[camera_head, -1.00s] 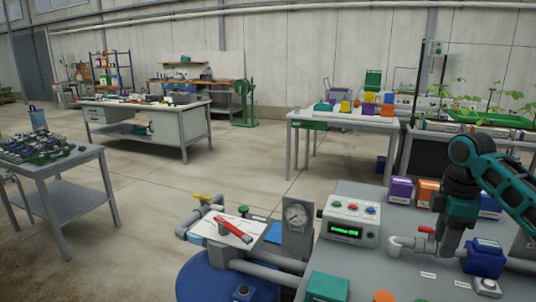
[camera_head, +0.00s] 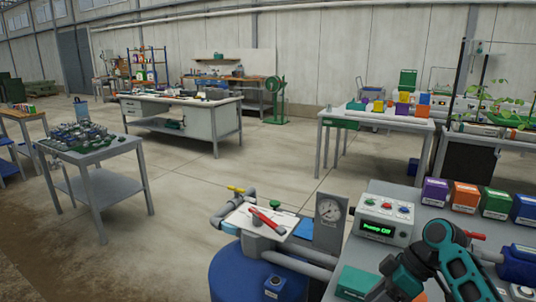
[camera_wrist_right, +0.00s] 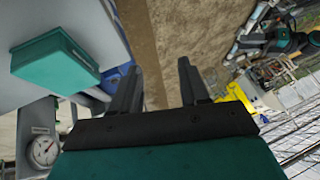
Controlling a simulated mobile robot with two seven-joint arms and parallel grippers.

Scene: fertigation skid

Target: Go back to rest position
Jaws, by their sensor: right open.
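My right arm comes in at the bottom right of the head view, in front of the grey skid table (camera_head: 425,208). My right gripper (camera_wrist_right: 158,85) shows in the right wrist view with its two dark fingers apart and nothing between them. In that view a teal box (camera_wrist_right: 55,62) lies left of the fingers, not touching them. In the head view its fingertips cannot be made out. My left gripper is in neither current view.
The pump control box (camera_head: 385,220), pressure gauge (camera_head: 330,210) and a teal box (camera_head: 355,283) stand close to my right arm. Several coloured boxes, including an orange one (camera_head: 465,197), line the table's back. A blue tank (camera_head: 228,280) is at front centre. Open floor lies left.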

